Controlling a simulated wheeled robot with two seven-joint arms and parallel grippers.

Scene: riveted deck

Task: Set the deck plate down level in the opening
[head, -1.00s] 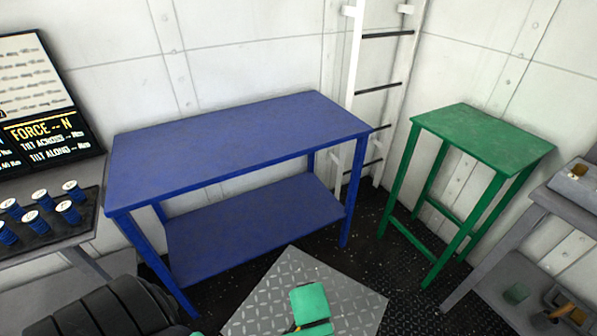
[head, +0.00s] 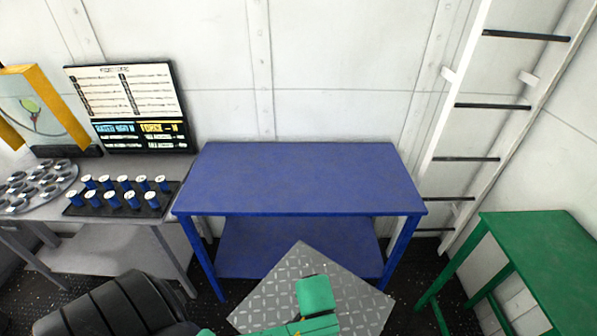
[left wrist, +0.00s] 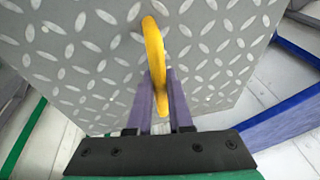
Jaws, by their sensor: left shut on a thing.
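The deck plate (head: 350,302) is a square grey sheet with a raised diamond tread. It is low in the head view, in front of the blue table, and its near part is cut off or covered by my arm. In the left wrist view the plate (left wrist: 80,55) fills most of the picture. My left gripper (left wrist: 160,78) has its purple fingers shut on the plate's yellow handle (left wrist: 153,45). The green body of my left gripper (head: 316,296) covers the handle in the head view. No opening shows in either view. My right gripper is not in view.
A blue table (head: 300,180) with a lower shelf stands bare ahead. A green table (head: 550,255) and a white ladder (head: 455,130) are to the right. A grey bench (head: 110,225) at left carries blue-sided cylinders (head: 125,188) and a display board (head: 130,105).

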